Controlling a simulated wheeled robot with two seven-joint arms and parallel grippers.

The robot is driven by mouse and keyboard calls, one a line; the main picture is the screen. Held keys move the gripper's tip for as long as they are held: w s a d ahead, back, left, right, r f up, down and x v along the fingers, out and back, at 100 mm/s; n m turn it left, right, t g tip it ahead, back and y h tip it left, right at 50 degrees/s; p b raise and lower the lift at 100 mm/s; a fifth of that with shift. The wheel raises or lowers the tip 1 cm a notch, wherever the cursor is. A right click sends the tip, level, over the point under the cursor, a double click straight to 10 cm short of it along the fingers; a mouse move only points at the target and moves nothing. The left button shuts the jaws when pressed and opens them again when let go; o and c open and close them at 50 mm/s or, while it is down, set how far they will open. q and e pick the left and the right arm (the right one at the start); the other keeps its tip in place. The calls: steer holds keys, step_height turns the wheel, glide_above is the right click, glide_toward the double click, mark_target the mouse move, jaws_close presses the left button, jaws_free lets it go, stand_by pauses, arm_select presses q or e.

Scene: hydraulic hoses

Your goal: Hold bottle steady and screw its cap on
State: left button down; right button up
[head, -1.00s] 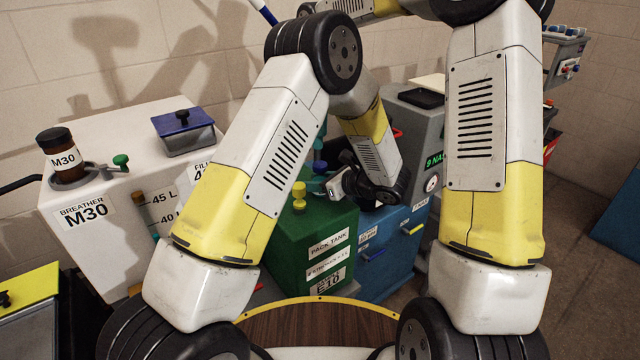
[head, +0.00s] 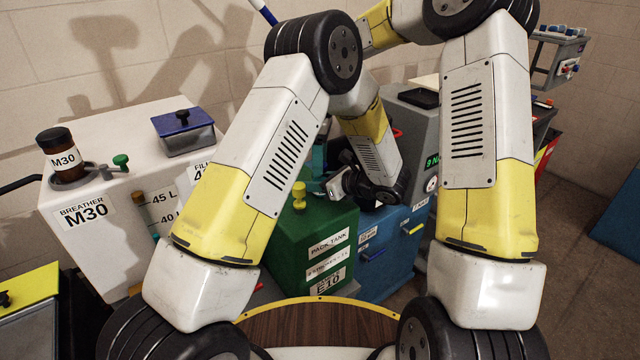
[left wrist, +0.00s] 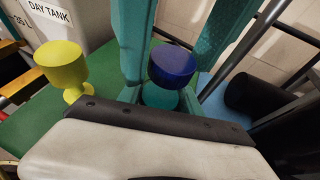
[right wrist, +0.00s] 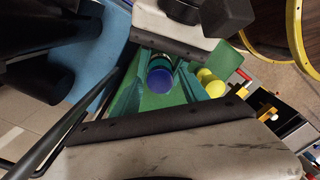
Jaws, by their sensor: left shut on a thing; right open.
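A piece with a blue round cap (left wrist: 172,65) and a teal lower part stands above the green tank (head: 300,240); it also shows in the right wrist view (right wrist: 160,78). My left gripper (left wrist: 158,97) is shut at the teal part below the cap; its fingertips are mostly hidden. My right gripper (right wrist: 156,84) is open, with its teal fingers to either side of the blue cap. I cannot tell whether they touch it. A brown bottle labelled M30 (head: 58,165), with a black cap, stands upright in a holder on the white tank (head: 75,255).
A yellow knob (head: 299,195) stands on the green tank, close beside the blue cap. A blue tank (head: 385,260) and a grey machine (head: 412,122) are to the right. A blue-lidded box (head: 184,125) sits on the white tank.

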jaws_close()
steer(key=m, duration=0.3)
steer(key=shift+m, duration=0.4)
steer(key=m, duration=0.4)
steer(key=shift+o, duration=0.3)
jaws_free()
steer(key=shift+r, duration=2.25)
steer(key=shift+c, duration=0.3)
